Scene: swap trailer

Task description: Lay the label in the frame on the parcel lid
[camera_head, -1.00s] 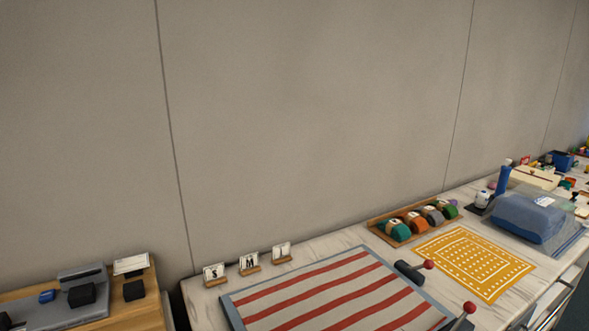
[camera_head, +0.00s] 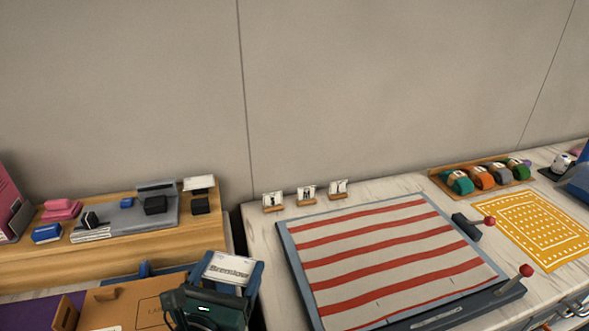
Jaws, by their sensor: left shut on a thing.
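My left gripper (camera_head: 230,272) is at the bottom of the head view, left of centre. It is shut on a white label (camera_head: 228,266) with dark lettering that seems to read "Bremlow". The brown cardboard parcel (camera_head: 120,305) lies to the left of the gripper, at the bottom edge. Part of a printed marking starting "LA" shows on its lid (camera_head: 140,300), and my gripper hides the rest. The label is apart from the visible lid, up and to its right. My right gripper is not in view.
A wooden shelf (camera_head: 130,250) with a grey tray and small blocks stands behind the parcel. A red-striped board (camera_head: 390,255) with red-knobbed levers is on the marble counter to the right. Several tape rolls (camera_head: 483,177) and a yellow mat (camera_head: 535,230) lie farther right.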

